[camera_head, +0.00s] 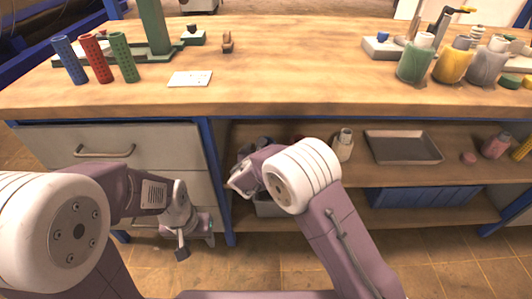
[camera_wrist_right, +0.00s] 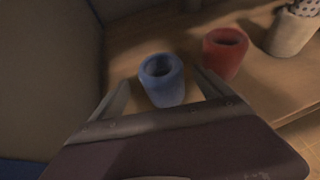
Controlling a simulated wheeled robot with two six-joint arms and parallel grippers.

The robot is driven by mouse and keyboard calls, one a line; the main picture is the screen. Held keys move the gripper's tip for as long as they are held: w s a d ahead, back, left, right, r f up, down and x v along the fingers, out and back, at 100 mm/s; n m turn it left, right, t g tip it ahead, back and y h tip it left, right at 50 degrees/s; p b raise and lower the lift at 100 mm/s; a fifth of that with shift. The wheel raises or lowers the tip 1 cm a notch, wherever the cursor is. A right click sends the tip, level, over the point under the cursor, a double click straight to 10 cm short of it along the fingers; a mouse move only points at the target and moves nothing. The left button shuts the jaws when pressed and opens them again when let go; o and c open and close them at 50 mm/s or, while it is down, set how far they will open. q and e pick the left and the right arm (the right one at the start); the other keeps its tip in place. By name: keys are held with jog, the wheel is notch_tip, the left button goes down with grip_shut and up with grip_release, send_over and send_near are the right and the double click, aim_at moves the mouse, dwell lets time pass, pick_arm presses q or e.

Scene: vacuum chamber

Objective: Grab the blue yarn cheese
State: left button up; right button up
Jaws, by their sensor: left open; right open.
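The blue yarn cheese (camera_wrist_right: 162,82), a short hollow blue cylinder, stands upright on the lower shelf in the right wrist view. My right gripper (camera_wrist_right: 161,92) is open, with one finger on each side of the blue yarn cheese; I cannot tell whether they touch it. In the head view my right arm's white joint and wrist cover this part of the shelf, so the blue yarn cheese does not show there. My left gripper (camera_head: 182,248) is open and empty, pointing down in front of the drawers.
A red yarn cheese (camera_wrist_right: 226,52) stands right beside the blue one, and a pale pot (camera_wrist_right: 292,30) is farther right. A cabinet wall (camera_wrist_right: 50,70) is close on the left. A grey tray (camera_head: 403,147) lies on the shelf. The wooden worktop (camera_head: 290,90) is above.

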aim_at(266, 138)
jog(key=b+x, duration=0.1)
jog(key=x, duration=0.2)
jog(key=shift+w+d+f, duration=0.15)
jog(key=shift+d+f, duration=0.05)
jog(key=shift+f, duration=0.1)
jog(key=shift+w, duration=0.35)
pick_arm(q)
notch_tip(266, 138, down, 2)
pick_arm(e)
jog(key=c, duration=1.6)
jog(key=shift+r+p, duration=0.3)
jog(key=shift+r, duration=0.2)
notch_tip(266, 138, up, 3)
jog(key=shift+s+r+p, duration=0.1)
jog(key=shift+s+p, duration=0.05)
jog(key=shift+p, duration=0.95)
pick_arm(q)
jog(key=shift+r+p, duration=1.5)
jog(key=shift+r, duration=1.45)
pick_arm(e)
jog(key=shift+s+a+f, duration=0.1)
jog(key=shift+s+a, duration=0.45)
jog(key=shift+s, duration=2.35)
jog(key=shift+s+a+f, duration=0.1)
jog(key=shift+s+a, duration=0.5)
jog(key=shift+s, duration=2.3)
jog(key=shift+s+a+f, duration=0.1)
jog(key=shift+s+a, duration=0.45)
jog(key=shift+s, duration=2.35)
